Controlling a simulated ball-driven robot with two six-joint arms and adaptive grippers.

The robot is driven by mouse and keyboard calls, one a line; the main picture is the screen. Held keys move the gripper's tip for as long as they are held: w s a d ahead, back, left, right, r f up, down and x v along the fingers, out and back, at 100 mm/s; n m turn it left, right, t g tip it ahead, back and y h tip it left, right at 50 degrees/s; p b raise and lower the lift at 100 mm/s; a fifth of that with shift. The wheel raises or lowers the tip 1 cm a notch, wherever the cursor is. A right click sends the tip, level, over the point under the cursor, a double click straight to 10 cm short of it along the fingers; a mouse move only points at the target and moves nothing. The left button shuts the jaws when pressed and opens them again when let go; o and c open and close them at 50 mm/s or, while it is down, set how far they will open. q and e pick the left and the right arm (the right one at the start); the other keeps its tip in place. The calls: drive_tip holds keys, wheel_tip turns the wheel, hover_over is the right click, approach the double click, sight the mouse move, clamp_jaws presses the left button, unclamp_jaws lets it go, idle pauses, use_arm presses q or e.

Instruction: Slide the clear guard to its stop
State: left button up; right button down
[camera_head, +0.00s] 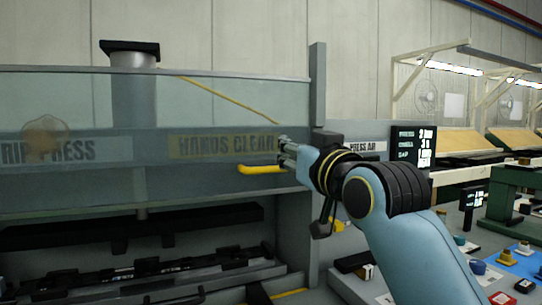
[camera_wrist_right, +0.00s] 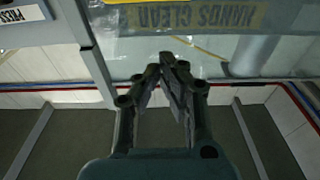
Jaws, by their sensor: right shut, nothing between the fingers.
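The clear guard (camera_head: 225,100) is a wide see-through panel across the front of the press, with "HANDS CLEAR" lettering behind or on it. Its yellow handle (camera_head: 262,169) sticks out near the panel's lower right. My right gripper (camera_head: 286,150) is shut and empty, just above the handle's right end; I cannot tell whether it touches the guard or handle. In the right wrist view the closed fingers (camera_wrist_right: 168,58) point toward the guard (camera_wrist_right: 130,55), and a yellow strip, likely the handle (camera_wrist_right: 130,2), shows at the top edge. My left gripper is not in view.
A grey upright post (camera_head: 317,90) stands at the guard's right edge. Below the guard is the dark press bed (camera_head: 150,275). To the right are a "PRESS AIR" label, a black display (camera_head: 413,145) and a bench with several buttons.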

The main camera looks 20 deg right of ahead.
wheel_tip(320, 180, up, 2)
drive_tip(key=p, duration=0.2)
hover_over(272, 156)
drive_tip(key=s+a, duration=0.3)
drive_tip(key=s, duration=0.2)
drive_tip(key=shift+s+d, duration=0.1)
drive_tip(key=shift+d, duration=0.1)
drive_tip(key=f, duration=0.2)
drive_tip(key=shift+s+f, duration=0.2)
drive_tip(key=shift+f, duration=0.2)
drive_tip(key=shift+s+f+p, duration=0.25)
drive_tip(key=shift+f+p, duration=0.1)
drive_tip(key=shift+f, duration=0.35)
wheel_tip(272, 156, down, 21)
drive_tip(key=b, duration=1)
